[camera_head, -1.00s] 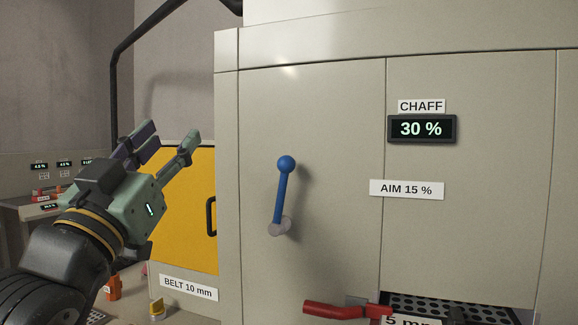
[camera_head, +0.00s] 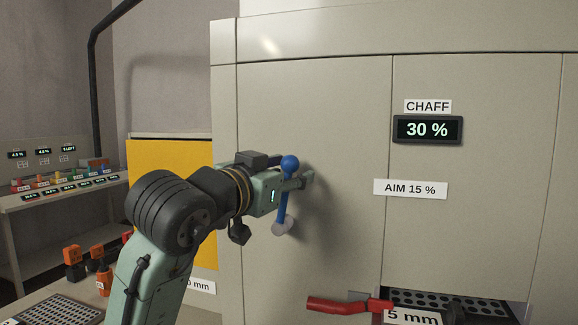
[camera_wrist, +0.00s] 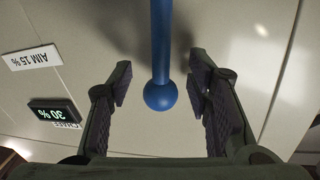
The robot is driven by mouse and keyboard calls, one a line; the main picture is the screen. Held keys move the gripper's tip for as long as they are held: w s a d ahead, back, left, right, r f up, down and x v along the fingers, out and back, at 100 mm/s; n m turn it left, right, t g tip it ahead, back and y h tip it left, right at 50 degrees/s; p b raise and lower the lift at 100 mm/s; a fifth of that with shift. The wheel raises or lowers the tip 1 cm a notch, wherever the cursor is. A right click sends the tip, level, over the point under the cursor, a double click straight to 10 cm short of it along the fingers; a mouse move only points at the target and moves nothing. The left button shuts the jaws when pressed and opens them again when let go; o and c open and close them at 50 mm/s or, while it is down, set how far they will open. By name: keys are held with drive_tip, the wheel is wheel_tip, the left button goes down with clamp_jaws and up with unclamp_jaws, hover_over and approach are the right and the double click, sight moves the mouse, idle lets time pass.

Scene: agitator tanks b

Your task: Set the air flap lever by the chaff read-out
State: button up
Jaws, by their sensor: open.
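The air flap lever is a blue rod with a ball knob (camera_head: 289,163), standing up from a grey pivot (camera_head: 283,226) on the cabinet front and leaning slightly right at the top. My gripper (camera_head: 305,180) is at the upper part of the lever. In the wrist view the lever's blue ball (camera_wrist: 160,96) lies between the two spread fingers, with gaps on both sides. My gripper is open and holds nothing. The chaff read-out (camera_head: 427,129) shows 30 %. A label (camera_head: 410,188) below it says AIM 15 %.
A red handle (camera_head: 345,305) sticks out low on the cabinet, beside a perforated tray (camera_head: 450,303) and a 5 mm label (camera_head: 412,316). A yellow panel (camera_head: 165,170) is behind my arm. A bench with coloured items (camera_head: 65,185) stands at the far left.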

drive_tip(key=shift+w+d, duration=0.2)
drive_tip(key=shift+w, duration=0.15)
drive_tip(key=shift+c, duration=0.2)
clamp_jaws()
idle(0.5)
